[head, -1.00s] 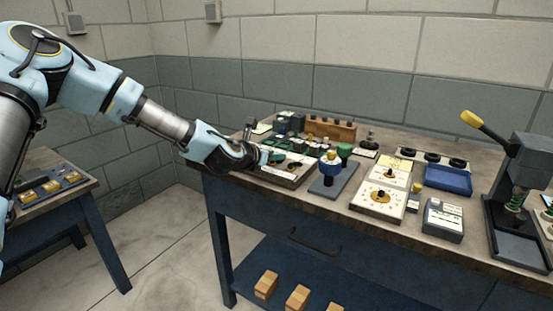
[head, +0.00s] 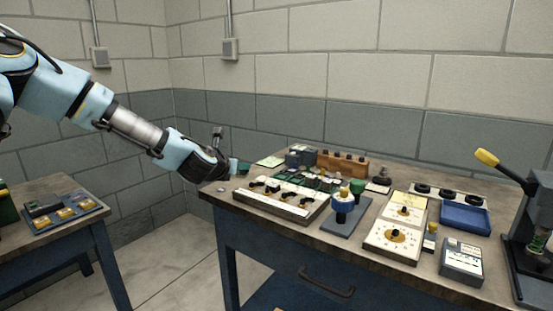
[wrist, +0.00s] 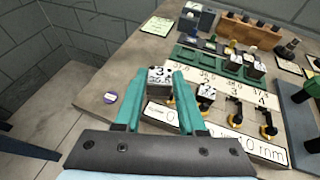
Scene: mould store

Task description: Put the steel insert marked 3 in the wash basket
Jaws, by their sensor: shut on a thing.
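My gripper (head: 236,168) is shut on a small steel insert (wrist: 159,79) marked 3, held between its teal fingers in the wrist view. It is at the left end of the bench, left of a pale board (head: 262,207) with a row of black and brass clamps. The wrist view shows numbers along this board (wrist: 190,123) and an insert marked 2 (wrist: 206,92) on it. In the head view the held insert is mostly hidden by the gripper. I cannot make out which thing is the wash basket.
A green rack (wrist: 191,58) stands behind the board. A blue stand (head: 342,215), a blue tray (head: 465,217) and a lever press (head: 530,240) are farther right. On the left table lies a blue tray (head: 90,203) with brass blocks. A small purple disc (wrist: 110,98) lies near the bench edge.

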